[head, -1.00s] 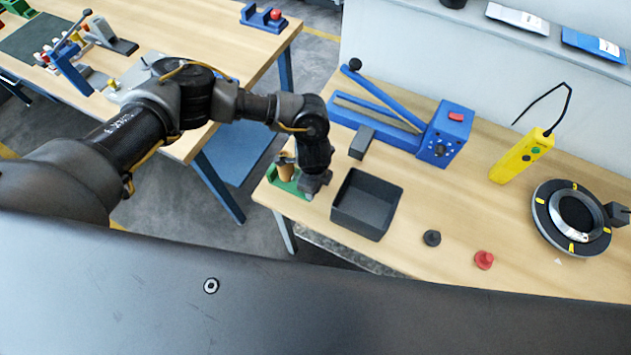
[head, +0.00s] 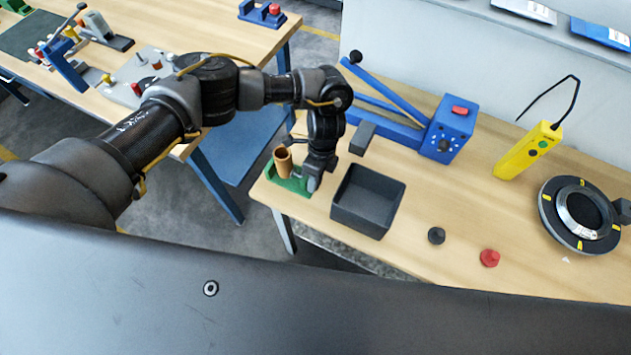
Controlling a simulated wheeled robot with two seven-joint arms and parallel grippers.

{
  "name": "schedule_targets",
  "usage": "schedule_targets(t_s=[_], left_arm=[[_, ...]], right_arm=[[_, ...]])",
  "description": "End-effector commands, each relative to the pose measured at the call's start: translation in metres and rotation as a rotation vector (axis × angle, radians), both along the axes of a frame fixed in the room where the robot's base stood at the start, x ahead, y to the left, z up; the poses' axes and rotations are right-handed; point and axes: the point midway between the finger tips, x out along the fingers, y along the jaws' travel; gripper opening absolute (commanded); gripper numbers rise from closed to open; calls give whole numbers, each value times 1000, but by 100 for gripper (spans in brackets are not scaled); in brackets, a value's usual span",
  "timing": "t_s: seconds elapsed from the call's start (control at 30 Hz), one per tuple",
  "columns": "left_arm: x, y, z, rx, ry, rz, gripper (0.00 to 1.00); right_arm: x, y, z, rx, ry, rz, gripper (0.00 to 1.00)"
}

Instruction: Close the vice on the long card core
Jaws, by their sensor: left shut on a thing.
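The long card core (head: 283,162) is a brown open tube standing upright in the green vice (head: 289,184) at the near left corner of the right-hand bench. My left gripper (head: 315,182) points down at the right end of the vice, just right of the core. It is shut on a part there, which looks like the vice's handle; its fingers largely hide it. Whether the jaws touch the core I cannot tell. My right gripper is not in view.
A dark open bin (head: 367,201) stands close to the right of my left gripper. Behind are a grey block (head: 362,138) and a blue lever machine (head: 444,128). A black knob (head: 436,236), red knob (head: 489,258), yellow tester (head: 525,152) and black ring (head: 580,214) are further right.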

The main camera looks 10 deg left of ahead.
Motion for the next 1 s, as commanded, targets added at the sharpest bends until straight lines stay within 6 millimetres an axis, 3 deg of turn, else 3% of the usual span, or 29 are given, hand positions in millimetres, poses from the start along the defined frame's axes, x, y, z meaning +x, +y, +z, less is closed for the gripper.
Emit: schedule_targets(t_s=[0.43, 0.47, 0.6, 1.0], left_arm=[[0, -1, 0, 15, 54, 4, 11], [0, -1, 0, 15, 54, 4, 35], [0, -1, 0, 15, 53, 4, 53], [4, -1, 7, 15, 49, 2, 56]], right_arm=[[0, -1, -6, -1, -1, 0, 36], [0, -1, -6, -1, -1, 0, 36], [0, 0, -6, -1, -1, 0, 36], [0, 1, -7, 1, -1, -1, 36]])
